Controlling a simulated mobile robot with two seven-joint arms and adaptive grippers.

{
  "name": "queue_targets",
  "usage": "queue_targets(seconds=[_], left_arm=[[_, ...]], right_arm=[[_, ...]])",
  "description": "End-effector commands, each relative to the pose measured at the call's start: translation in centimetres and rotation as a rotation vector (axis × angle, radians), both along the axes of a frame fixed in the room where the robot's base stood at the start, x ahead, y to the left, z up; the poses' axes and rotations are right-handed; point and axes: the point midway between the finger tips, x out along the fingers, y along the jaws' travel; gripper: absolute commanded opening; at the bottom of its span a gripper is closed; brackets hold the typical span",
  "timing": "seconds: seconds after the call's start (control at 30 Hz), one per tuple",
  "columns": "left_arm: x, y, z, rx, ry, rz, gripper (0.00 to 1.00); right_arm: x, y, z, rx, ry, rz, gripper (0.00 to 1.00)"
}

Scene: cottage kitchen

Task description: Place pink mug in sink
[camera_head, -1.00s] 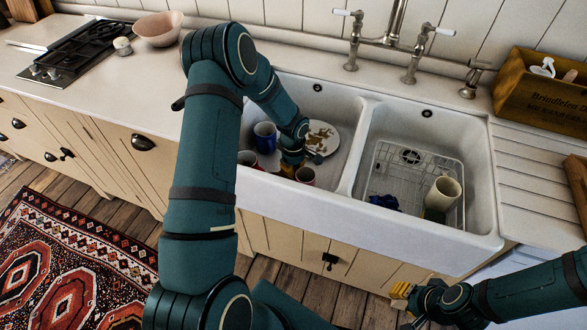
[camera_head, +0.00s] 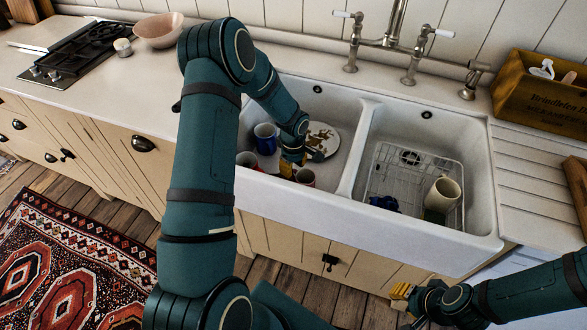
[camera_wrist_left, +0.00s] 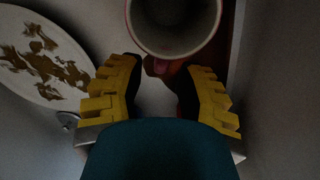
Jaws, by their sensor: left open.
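My left gripper (camera_head: 290,166) reaches down into the left basin of the white sink (camera_head: 390,230). In the left wrist view it is open (camera_wrist_left: 165,85), with a mug (camera_wrist_left: 174,30) with a reddish-pink rim just past its fingertips. The mug's handle points into the gap between the fingers; contact is unclear. In the head view a reddish mug (camera_head: 306,177) stands by the basin's front wall beside this gripper, and another reddish mug (camera_head: 246,159) is to the left. Which one is the pink mug is hard to tell. My right gripper (camera_head: 400,291) is in front of the sink, its opening unclear.
A blue mug (camera_head: 265,138) and a stained plate (camera_head: 322,140) are in the left basin. The right basin holds a wire rack (camera_head: 392,170), a cream mug (camera_head: 444,190) and a dark blue item (camera_head: 384,203). The tap (camera_head: 392,35) rises behind the divider.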

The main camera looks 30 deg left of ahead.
Motion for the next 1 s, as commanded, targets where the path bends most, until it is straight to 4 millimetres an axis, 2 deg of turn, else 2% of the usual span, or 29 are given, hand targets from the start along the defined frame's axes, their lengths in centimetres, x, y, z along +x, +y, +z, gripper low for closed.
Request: queue_targets(seconds=[0.03, 0.3, 0.5, 0.67, 1.0], left_arm=[[0.0, 0.0, 1.3, 0.001, -0.003, 0.0, 0.35], [-0.1, 0.0, 6.9, 0.001, -0.001, 0.001, 0.35], [-0.2, -0.1, 9.5, 0.0, 0.0, 0.0, 0.35], [-0.3, -0.1, 10.3, -0.001, 0.002, -0.001, 0.35], [-0.3, -0.1, 10.3, -0.001, 0.002, 0.0, 0.35]], right_arm=[[0.1, 0.0, 0.3, 0.0, -0.001, -0.001, 0.34], [0.3, -0.1, 1.0, -0.002, -0.006, -0.006, 0.34], [0.4, -0.1, 1.3, -0.002, -0.009, -0.008, 0.34], [0.5, -0.1, 1.4, -0.002, -0.011, -0.008, 0.34], [0.5, -0.1, 1.3, -0.002, -0.011, -0.008, 0.34]])
